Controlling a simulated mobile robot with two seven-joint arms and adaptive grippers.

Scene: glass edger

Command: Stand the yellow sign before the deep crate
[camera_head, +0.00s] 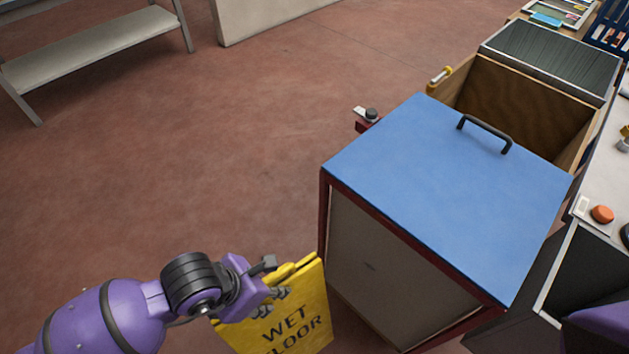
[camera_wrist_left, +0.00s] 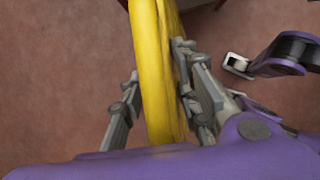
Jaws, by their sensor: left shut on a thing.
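The yellow sign (camera_head: 305,315), lettered "WET FLOOR", is in my left gripper (camera_head: 277,286), which is shut on its top edge. In the left wrist view the gripper's fingers (camera_wrist_left: 155,80) lie on both sides of the yellow sign (camera_wrist_left: 156,40). The sign hangs roughly upright, close to the left front corner of a red-framed box with a blue lid (camera_head: 440,175). Its lower edge is out of view, so I cannot tell if it touches the floor. I cannot tell which container is the deep crate; a wooden box (camera_head: 525,100) stands behind the blue lid. My right gripper is not in view.
Red-brown floor (camera_head: 200,150) is clear left of the boxes. A grey bench (camera_head: 95,50) stands at the far left. A dark open bin (camera_head: 590,270) and a worktop with an orange knob (camera_head: 602,214) are at the right. A black handle (camera_head: 485,133) rises from the lid.

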